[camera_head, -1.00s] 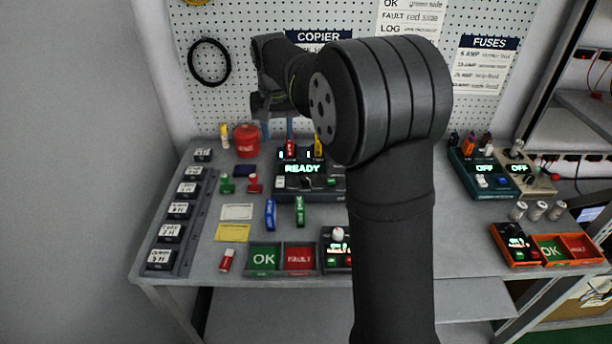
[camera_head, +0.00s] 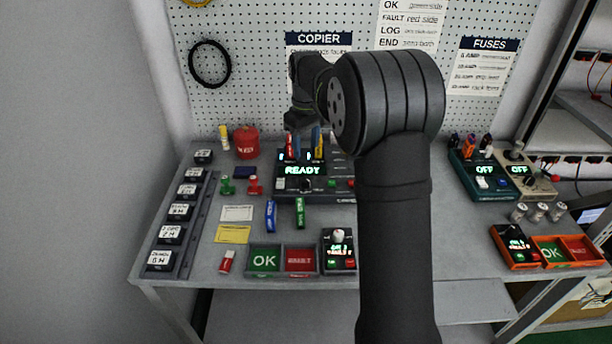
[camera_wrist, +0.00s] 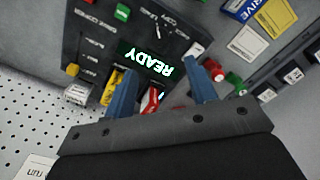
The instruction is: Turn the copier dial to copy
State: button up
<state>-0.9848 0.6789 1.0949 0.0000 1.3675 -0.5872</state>
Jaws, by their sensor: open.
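The copier (camera_head: 325,197) is a dark box on the bench with a lit display (camera_head: 303,170) reading READY. In the wrist view the copier (camera_wrist: 85,45) appears turned around, with its display (camera_wrist: 145,58) between the fingers. The dark dial (camera_head: 305,185) sits below the display in the head view; in the wrist view a white pointer mark (camera_wrist: 165,24) shows among small labels, too small to read surely. My gripper (camera_head: 307,146) is open above the copier's back part; its blue fingers (camera_wrist: 162,70) straddle a red stick (camera_wrist: 150,101) without visible contact.
A yellow stick (camera_wrist: 110,90) stands close to one finger. A red canister (camera_head: 246,142) is left of the copier. Blue (camera_head: 270,214) and green (camera_head: 300,212) sticks, OK (camera_head: 264,260) and FAULT (camera_head: 299,260) bins are in front. The pegboard (camera_head: 260,60) rises behind.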

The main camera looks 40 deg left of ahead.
aim_at(306, 179)
notch_tip(306, 179, down, 12)
jog(key=shift+r, duration=0.25)
jog(key=c, duration=1)
jog(key=shift+m, duration=0.4)
jog(key=m, duration=0.3)
jog(key=shift+m, duration=2.5)
